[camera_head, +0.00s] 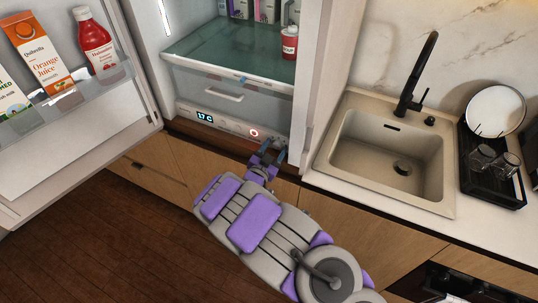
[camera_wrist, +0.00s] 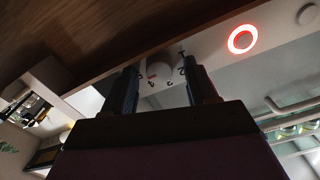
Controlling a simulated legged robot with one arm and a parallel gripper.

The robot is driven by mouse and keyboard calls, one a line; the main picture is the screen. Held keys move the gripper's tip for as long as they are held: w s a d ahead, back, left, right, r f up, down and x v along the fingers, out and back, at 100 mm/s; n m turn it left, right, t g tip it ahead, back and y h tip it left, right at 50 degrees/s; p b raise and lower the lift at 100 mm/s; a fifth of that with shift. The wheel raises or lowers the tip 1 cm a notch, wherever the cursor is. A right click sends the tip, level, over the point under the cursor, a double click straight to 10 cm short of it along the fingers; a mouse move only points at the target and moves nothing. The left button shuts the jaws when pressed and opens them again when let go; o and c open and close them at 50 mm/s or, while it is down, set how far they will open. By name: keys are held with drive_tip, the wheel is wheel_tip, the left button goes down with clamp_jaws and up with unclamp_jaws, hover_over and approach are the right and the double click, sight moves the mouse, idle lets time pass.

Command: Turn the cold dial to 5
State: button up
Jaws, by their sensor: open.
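The cold dial (camera_wrist: 160,72) is a small white knob with dark numerals around it and a small red mark. It sits between the two fingertips of my gripper (camera_wrist: 160,75) in the wrist view, and the fingers partly cover its surroundings. I cannot tell whether they touch it. In the head view, my gripper (camera_head: 268,156) is at the right end of the control strip (camera_head: 222,123) at the bottom of the open fridge, and I cannot make out the dial there. My gripper is open and holds nothing.
A red-lit ring (camera_head: 254,133) and a display reading 17 C (camera_head: 205,118) are on the strip. The fridge door (camera_head: 70,155) stands open at left with juice and bottles. A counter with a sink (camera_head: 385,150) is at right. Wooden cabinet fronts (camera_head: 160,165) lie below.

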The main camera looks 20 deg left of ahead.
drive_tip(key=s+a+p, duration=0.1)
drive_tip(key=s+p, duration=0.1)
drive_tip(key=s, duration=1.5)
drive_tip(key=shift+a+p, duration=0.25)
drive_tip(key=shift+p, duration=0.05)
drive_tip(key=shift+s+f, duration=0.1)
